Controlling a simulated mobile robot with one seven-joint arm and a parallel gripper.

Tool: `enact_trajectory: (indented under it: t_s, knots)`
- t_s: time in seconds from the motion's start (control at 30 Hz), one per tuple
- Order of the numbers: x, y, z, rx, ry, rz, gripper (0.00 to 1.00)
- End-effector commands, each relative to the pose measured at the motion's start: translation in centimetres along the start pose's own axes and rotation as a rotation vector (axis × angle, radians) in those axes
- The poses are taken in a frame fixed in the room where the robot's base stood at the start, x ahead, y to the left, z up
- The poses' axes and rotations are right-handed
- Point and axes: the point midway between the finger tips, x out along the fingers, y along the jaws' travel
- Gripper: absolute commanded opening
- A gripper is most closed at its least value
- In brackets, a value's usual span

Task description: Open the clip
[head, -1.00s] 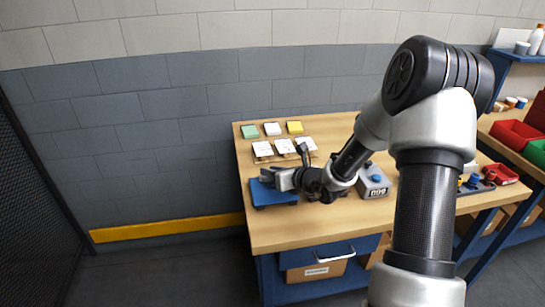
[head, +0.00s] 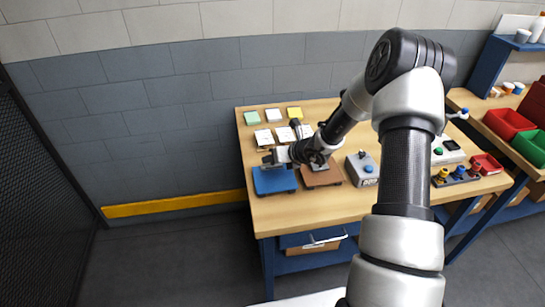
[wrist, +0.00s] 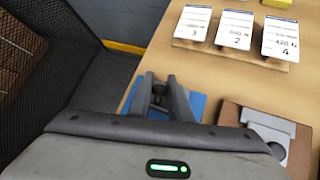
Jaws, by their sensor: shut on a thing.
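A blue plate fixture (head: 273,182) lies at the front left of the wooden table, and a corner of it shows under my gripper in the wrist view (wrist: 197,106). My gripper (head: 268,160) is at its rear edge, with its dark fingers (wrist: 160,88) close together. They are shut on a small part, apparently the clip, mostly hidden between them. I cannot tell whether the clip stands open. A brown plate fixture (head: 322,180) with a grey metal piece (wrist: 272,130) lies just right of the blue one.
Several numbered white cards (head: 264,139) stand behind the fixtures. Green (head: 251,118), white and yellow (head: 294,113) blocks lie at the back. A grey button box (head: 361,168) and a knob tray (head: 459,174) are to the right. The table's left edge is close.

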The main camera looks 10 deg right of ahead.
Motion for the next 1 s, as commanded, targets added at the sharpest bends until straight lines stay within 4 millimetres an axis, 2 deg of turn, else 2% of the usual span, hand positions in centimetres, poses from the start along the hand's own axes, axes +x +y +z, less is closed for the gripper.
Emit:
enact_trajectory:
  t_s: [0.17,0.2,0.3,0.67,0.77,1.0]
  knots:
    - [0.1,0.1,-0.1,0.000,0.001,0.001,0.00]
    - [0.1,0.1,-0.1,0.000,0.001,0.001,0.21]
    - [0.0,0.1,-0.1,0.000,0.000,0.001,0.35]
    - [-0.6,0.0,0.1,-0.001,-0.002,-0.001,0.35]
    - [-1.9,-0.1,0.1,0.000,-0.002,-0.002,0.35]
    - [-7.6,-0.1,0.2,-0.001,-0.002,-0.004,0.35]
